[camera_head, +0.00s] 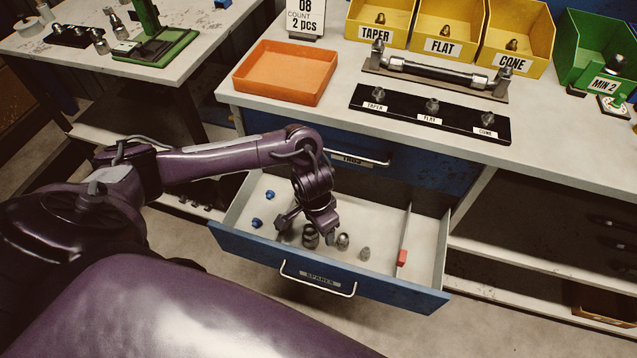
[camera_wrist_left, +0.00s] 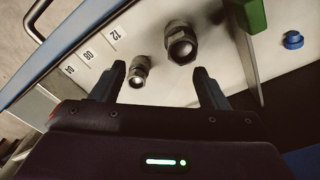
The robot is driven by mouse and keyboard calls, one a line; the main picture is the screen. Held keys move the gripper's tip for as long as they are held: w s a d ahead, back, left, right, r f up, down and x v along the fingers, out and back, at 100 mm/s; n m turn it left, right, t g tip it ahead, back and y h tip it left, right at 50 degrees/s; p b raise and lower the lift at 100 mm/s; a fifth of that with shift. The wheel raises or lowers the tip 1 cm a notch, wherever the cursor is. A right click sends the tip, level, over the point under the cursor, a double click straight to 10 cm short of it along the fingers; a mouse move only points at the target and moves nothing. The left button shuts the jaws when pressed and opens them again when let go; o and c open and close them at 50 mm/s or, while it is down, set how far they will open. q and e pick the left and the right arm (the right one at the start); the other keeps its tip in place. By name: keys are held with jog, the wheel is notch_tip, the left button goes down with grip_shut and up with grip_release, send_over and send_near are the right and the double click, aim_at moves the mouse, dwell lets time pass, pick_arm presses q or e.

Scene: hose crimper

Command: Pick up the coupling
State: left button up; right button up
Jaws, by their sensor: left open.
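Three metal couplings stand in a row in the open drawer (camera_head: 245,243): a large dark one (camera_head: 310,237), a middle-sized one (camera_head: 343,241) and a small one (camera_head: 365,254). My left gripper (camera_head: 306,224) is open and points down over the drawer, by the large coupling. In the left wrist view, the middle-sized coupling (camera_wrist_left: 139,71) shows between the open fingers (camera_wrist_left: 160,72), nearer the left one. The large coupling (camera_wrist_left: 181,43) shows farther off, nearer the right finger. Neither appears gripped. The small coupling is not seen there. My right gripper is not in view.
Blue caps (camera_head: 256,223) lie in the drawer's left part, and a red piece (camera_head: 402,257) is near the divider (camera_head: 403,231). Number labels (camera_wrist_left: 90,55) line the drawer. On the bench are an orange tray (camera_head: 285,72), yellow bins (camera_head: 444,28) and a black stand (camera_head: 430,113).

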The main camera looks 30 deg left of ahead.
aim_at(310, 230)
pick_arm(q)
jog(key=shift+a+f, duration=0.25)
jog(key=shift+a, duration=0.35)
jog(key=shift+a+f, duration=0.25)
jog(key=shift+a, duration=0.3)
jog(key=shift+a+f+n+g+y+b, duration=0.25)
jog(key=shift+n+g+y+b, duration=0.05)
notch_tip(310, 230, down, 3)
jog(key=shift+r+b, duration=0.15)
jog(key=shift+b, duration=0.15)
notch_tip(310, 230, down, 4)
jog(key=shift+w+f+b, duration=0.1)
jog(key=shift+f+b, duration=0.1)
jog(key=shift+b, duration=0.35)
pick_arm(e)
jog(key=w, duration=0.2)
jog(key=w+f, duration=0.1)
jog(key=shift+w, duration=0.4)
pick_arm(q)
jog(key=shift+r, duration=0.1)
jog(key=c, duration=1.2)
